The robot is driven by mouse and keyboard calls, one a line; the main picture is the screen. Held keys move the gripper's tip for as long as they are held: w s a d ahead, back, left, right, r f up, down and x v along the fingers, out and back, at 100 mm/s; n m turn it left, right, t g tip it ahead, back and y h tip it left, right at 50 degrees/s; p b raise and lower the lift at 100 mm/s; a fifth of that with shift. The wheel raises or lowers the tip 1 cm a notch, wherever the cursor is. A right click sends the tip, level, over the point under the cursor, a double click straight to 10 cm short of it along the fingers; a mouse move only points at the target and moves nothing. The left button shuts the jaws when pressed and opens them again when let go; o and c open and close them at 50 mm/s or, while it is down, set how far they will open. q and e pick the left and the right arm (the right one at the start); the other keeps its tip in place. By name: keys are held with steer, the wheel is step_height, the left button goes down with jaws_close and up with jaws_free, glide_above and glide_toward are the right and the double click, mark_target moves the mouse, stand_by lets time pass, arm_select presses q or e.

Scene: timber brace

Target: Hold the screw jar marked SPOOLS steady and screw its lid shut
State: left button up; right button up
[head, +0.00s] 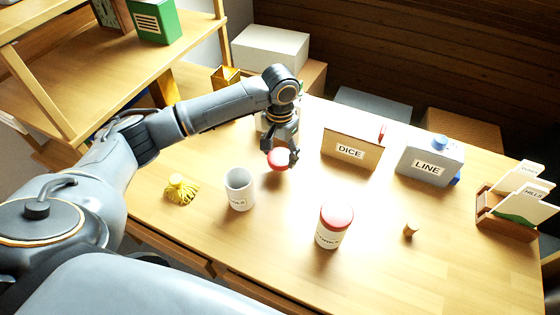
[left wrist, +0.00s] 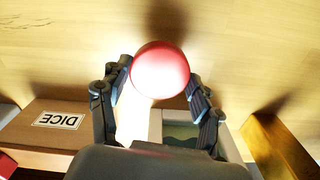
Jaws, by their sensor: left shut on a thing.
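An open grey-white jar (head: 239,190) stands upright on the table in the head view. Its label is small and only its end, like "OLS", can be made out. My left gripper (head: 281,156) is shut on a red round lid (head: 277,159), behind and to the right of the open jar and apart from it. In the left wrist view the lid (left wrist: 160,70) sits between the two fingers of the gripper (left wrist: 160,85). A second jar (head: 332,227) with a red lid on it stands at the front; its label is not clearly legible. My right gripper is not in view.
A yellow tasselled thing (head: 181,190) lies left of the open jar. A DICE box (head: 352,148), a LINE box (head: 430,163) and a card holder (head: 508,215) stand along the back and right. A small cork-like piece (head: 411,230) is at right.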

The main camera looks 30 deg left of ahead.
mark_target(281, 158)
arm_select(q)
step_height(281, 158, up, 6)
steer(key=shift+f, duration=0.1)
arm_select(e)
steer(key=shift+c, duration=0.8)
arm_select(q)
steer(key=shift+s+d, duration=0.15)
steer(key=shift+d, duration=0.05)
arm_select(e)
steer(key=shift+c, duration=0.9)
arm_select(q)
steer(key=s+d+r+n, duration=0.1)
steer(key=s+d+r, duration=0.1)
steer(key=s, duration=0.5)
steer(key=s+d+r, duration=0.2)
steer(key=s+d, duration=0.2)
steer(key=s, duration=0.3)
steer(key=shift+s+r+n, duration=0.15)
steer(key=shift+r+n, duration=0.15)
steer(key=shift+n, duration=0.1)
